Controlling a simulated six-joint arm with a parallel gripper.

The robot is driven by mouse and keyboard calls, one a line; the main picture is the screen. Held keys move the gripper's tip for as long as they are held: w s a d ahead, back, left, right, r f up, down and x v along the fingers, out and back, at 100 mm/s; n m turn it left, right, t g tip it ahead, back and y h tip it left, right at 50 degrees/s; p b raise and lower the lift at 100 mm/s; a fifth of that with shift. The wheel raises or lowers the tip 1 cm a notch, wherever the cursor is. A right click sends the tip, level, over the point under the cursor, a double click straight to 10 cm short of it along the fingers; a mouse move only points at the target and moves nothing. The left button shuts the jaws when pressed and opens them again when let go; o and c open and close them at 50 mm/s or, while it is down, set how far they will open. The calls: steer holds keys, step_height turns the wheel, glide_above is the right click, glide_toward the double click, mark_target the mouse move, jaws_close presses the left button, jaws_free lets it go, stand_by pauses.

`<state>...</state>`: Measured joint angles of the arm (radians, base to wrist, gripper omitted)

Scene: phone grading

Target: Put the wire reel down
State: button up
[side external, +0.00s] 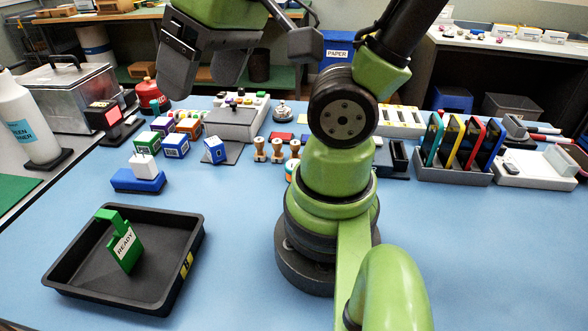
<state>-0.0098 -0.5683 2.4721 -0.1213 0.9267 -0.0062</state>
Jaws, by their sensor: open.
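My gripper (203,72) is at the upper left, raised above the back part of the blue table. Its dark grey fingers are apart, and nothing shows between them. I cannot make out a wire reel for certain. A small round orange and teal thing (291,171) sits on the table just left of my arm's base, partly hidden by it; it may be the reel, but it is too small to tell. My gripper is up and to the left of it, well apart from it.
A black tray (62,262) at the front left holds a green READY tag (124,247). Small boxes (176,145), wooden stamps (260,150) and a grey slotted rack (452,176) with coloured phones stand farther back. The table's front right is clear.

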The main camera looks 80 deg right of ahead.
steer(key=w+d+f+n+g+h, duration=0.1)
steer(key=d+f+n+g+h, duration=0.45)
steer(key=f+g, duration=0.5)
steer(key=n+g+h, duration=0.2)
steer(key=n+h, duration=0.4)
steer(key=n, duration=0.3)
glide_toward(290, 168)
steer(key=shift+s+d+f, duration=0.15)
steer(key=shift+s+d, duration=0.25)
steer(key=shift+d, duration=0.05)
steer(key=shift+s+d+f+h, duration=0.15)
steer(key=shift+f+h, duration=0.1)
steer(key=shift+h, duration=0.1)
steer(key=x, duration=1)
steer(key=shift+f, duration=0.3)
steer(key=shift+c, duration=0.3)
steer(key=c, duration=1)
steer(key=shift+r, duration=0.15)
